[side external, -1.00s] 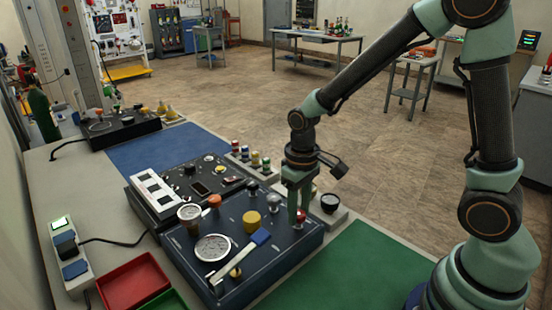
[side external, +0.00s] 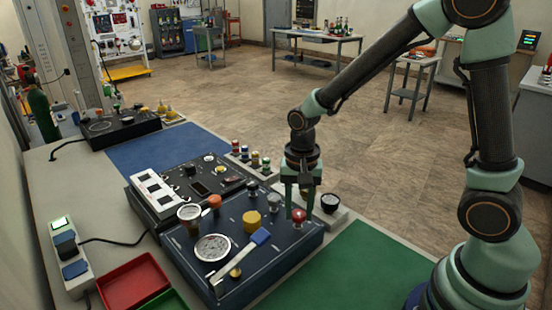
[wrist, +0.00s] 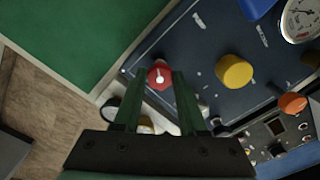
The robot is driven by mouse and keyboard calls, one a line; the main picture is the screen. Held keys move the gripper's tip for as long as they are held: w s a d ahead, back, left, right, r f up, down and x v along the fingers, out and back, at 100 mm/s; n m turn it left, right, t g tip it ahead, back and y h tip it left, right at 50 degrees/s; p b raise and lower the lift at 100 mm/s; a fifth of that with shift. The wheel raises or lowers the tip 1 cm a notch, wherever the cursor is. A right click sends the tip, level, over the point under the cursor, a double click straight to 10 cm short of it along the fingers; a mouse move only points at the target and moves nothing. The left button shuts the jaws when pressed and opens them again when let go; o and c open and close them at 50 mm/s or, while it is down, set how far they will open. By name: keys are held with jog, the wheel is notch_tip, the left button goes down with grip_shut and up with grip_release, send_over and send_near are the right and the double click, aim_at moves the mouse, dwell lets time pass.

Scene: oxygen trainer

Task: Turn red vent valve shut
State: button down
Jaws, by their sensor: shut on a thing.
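The red vent valve (side external: 299,216) is a round red knob near the right edge of the dark blue trainer panel (side external: 270,262). In the wrist view the red knob (wrist: 160,75) shows a pale centre with a short white mark. My gripper (side external: 298,207) points down over it, with one finger on each side. In the wrist view my gripper (wrist: 164,73) has its two green fingers close about the knob and is shut on it. The knob's lower part is hidden in the side view.
A yellow knob (side external: 251,221), a blue-handled lever (side external: 259,237), a gauge (side external: 212,248) and an orange knob (side external: 214,202) share the panel. A dark round cup (side external: 330,202) stands just right of my gripper. A clear green mat (side external: 345,265) lies in front.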

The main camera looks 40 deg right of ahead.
aim_at(299, 214)
jog(key=m, duration=0.5)
jog(key=shift+m, duration=0.3)
jog(key=m, duration=0.5)
jog(key=shift+m, duration=0.3)
jog(key=shift+c, duration=2.3)
grip_release()
jog(key=shift+r, duration=0.1)
notch_tip(299, 214, up, 12)
